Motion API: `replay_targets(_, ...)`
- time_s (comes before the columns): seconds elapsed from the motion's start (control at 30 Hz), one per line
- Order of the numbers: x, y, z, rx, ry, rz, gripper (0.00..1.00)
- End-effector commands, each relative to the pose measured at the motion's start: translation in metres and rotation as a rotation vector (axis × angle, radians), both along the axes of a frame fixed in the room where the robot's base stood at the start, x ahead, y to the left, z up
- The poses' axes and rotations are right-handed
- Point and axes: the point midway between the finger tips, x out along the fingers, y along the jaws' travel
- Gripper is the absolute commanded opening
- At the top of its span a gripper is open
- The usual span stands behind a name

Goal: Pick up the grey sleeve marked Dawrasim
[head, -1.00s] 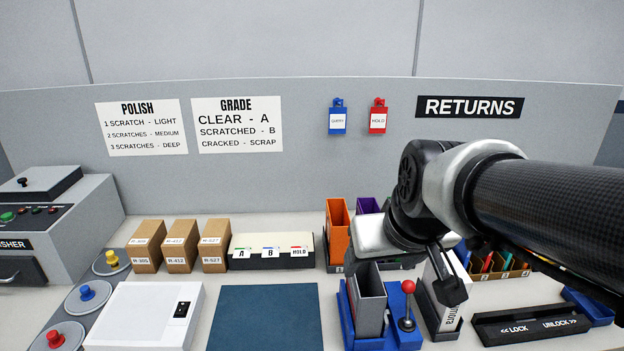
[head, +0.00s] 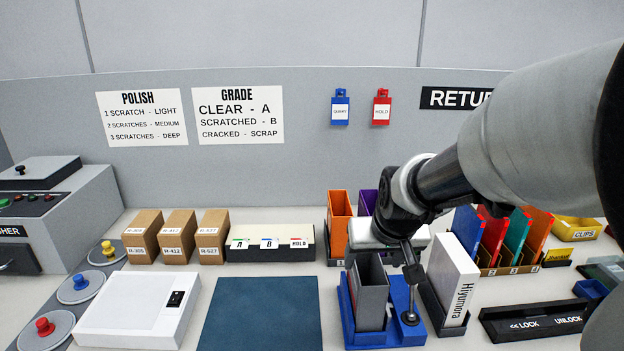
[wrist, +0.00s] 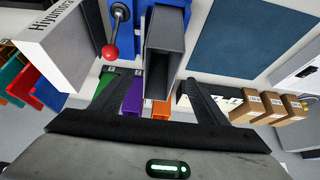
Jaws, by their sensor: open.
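A grey, open-topped sleeve (head: 371,292) stands upright in a blue holder (head: 346,318) on the bench. No Dawrasim marking shows on its visible faces. In the wrist view the sleeve (wrist: 165,50) lies beyond my fingertips, between the lines of the two fingers. My gripper (head: 392,262) is above and behind the sleeve in the head view, and one finger hangs by its right side. The wrist view shows my gripper (wrist: 152,82) open with nothing between its fingers. The near finger hides part of the holder's lever.
A red-knobbed lever (wrist: 110,50) rises from the holder close to one finger. A white sleeve marked Hiyumora (head: 453,280) stands just right of the holder. Orange (head: 338,220) and purple sleeves stand behind. A blue mat (head: 262,312) to the left is clear.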

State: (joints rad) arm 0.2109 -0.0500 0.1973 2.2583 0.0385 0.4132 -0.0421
Motion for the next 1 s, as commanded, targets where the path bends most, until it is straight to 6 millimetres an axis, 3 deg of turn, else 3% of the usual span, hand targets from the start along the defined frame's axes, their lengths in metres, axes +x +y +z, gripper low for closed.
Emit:
replay_targets(0.1,0.013,0.0,-0.027,0.001,0.004,0.0,0.68)
replay_targets(0.23,0.025,0.0,-0.045,0.0,0.002,0.002,0.68)
replay_targets(0.47,0.034,0.0,-0.057,0.0,-0.001,0.0,0.68)
replay_targets(0.8,0.061,0.0,-0.094,0.0,0.001,0.0,0.68)
replay_targets(1.0,0.064,0.0,-0.097,0.0,-0.002,0.001,0.68)
